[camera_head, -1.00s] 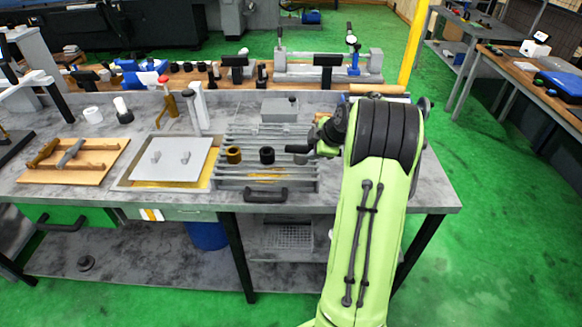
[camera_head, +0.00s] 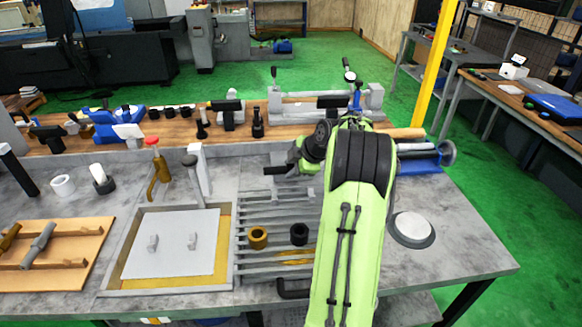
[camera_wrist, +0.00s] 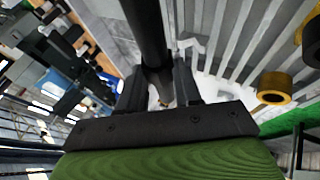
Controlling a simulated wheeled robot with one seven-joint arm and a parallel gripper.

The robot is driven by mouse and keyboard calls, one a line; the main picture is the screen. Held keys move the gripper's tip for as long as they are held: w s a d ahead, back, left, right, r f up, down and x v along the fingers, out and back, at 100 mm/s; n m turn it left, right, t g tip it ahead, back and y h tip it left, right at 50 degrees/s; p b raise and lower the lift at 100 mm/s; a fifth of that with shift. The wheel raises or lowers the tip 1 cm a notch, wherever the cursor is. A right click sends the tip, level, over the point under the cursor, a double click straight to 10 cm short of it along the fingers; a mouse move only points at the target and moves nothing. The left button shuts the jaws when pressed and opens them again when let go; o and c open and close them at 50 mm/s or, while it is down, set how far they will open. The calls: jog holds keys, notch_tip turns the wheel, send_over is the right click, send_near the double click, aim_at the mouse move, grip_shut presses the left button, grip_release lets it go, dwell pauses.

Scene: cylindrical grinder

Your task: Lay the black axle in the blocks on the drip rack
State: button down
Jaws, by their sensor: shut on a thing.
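In the wrist view my gripper (camera_wrist: 158,85) is shut on the black axle (camera_wrist: 148,32), a dark rod that runs up out of the picture from between the fingers. The slats of the drip rack (camera_wrist: 240,40) lie behind it. In the head view the drip rack (camera_head: 270,208) is on the grey bench, and my arm covers its right part. My gripper is mostly hidden behind my arm, above the rack's back. A short black piece (camera_head: 276,170) sticks out to the left there; I cannot tell whether it is axle or finger. I cannot make out the blocks clearly.
A brass ring (camera_head: 258,237) and a black ring (camera_head: 299,234) sit on the rack. A tray with a pale lid (camera_head: 172,243) stands left of it. A round grey disc (camera_head: 411,229) lies to the right. Tools and a long fixture line the wooden shelf (camera_head: 170,133) behind.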

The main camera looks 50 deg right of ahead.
jog(key=shift+s+f, duration=0.1)
jog(key=shift+s, duration=0.15)
jog(key=shift+s+f+b, duration=0.15)
jog(key=shift+f+b, duration=0.2)
jog(key=shift+b, duration=0.05)
jog(key=f+b, duration=0.3)
jog(key=f, duration=0.2)
jog(key=f+b, duration=0.2)
jog(key=shift+w+f+b, duration=0.25)
jog(key=shift+b, duration=0.1)
jog(key=shift+r, duration=0.1)
jog(key=c, duration=0.8)
grip_release()
jog(key=shift+c, duration=0.2)
jog(key=shift+o, duration=0.7)
jog(key=shift+s, duration=0.15)
